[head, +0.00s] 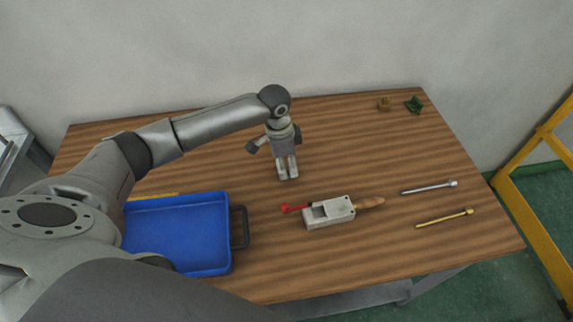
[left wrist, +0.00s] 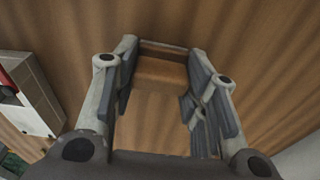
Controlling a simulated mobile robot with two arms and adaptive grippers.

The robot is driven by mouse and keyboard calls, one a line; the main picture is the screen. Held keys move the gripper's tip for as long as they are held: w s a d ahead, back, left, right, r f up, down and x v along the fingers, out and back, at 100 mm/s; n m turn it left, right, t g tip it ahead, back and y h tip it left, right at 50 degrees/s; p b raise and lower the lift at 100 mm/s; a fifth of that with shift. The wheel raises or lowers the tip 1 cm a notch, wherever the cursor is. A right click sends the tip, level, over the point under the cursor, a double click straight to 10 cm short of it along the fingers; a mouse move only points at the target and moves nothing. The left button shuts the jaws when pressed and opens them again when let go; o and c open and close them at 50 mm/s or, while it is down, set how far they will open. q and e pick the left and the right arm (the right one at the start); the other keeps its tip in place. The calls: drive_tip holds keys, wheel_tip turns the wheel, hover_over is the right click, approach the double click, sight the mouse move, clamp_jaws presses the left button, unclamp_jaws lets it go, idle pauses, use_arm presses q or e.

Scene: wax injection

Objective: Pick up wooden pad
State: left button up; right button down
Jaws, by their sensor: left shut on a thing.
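My left gripper (head: 288,173) points down at the table in the upper middle of the head view. In the left wrist view my left gripper (left wrist: 166,60) is shut on a brown wooden pad (left wrist: 162,74), which sits between its two fingers near the tips. The pad's colour is close to that of the tabletop. In the head view the pad is hidden or too small to make out at the fingertips. I cannot tell whether it touches the table. My right gripper is not in view.
The wooden table (head: 340,265) holds a blue tray (head: 232,262) at left, a grey block tool (head: 329,212) with red and wooden ends, and a silver rod (head: 428,188) and brass rod (head: 445,218) at right.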

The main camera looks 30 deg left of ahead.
use_arm(q)
drive_tip(key=shift+r, duration=0.1)
drive_tip(key=shift+r, duration=0.25)
wheel_tip(320, 180, up, 2)
drive_tip(key=shift+r+b, duration=0.1)
drive_tip(key=shift+b, duration=0.55)
drive_tip(key=s+d+r+b, duration=0.1)
drive_tip(key=s+d+r, duration=0.6)
drive_tip(key=s+r, duration=0.3)
drive_tip(key=shift+s+d, duration=0.15)
drive_tip(key=shift+s, duration=0.85)
drive_tip(key=o, duration=0.3)
drive_tip(key=shift+c, duration=1)
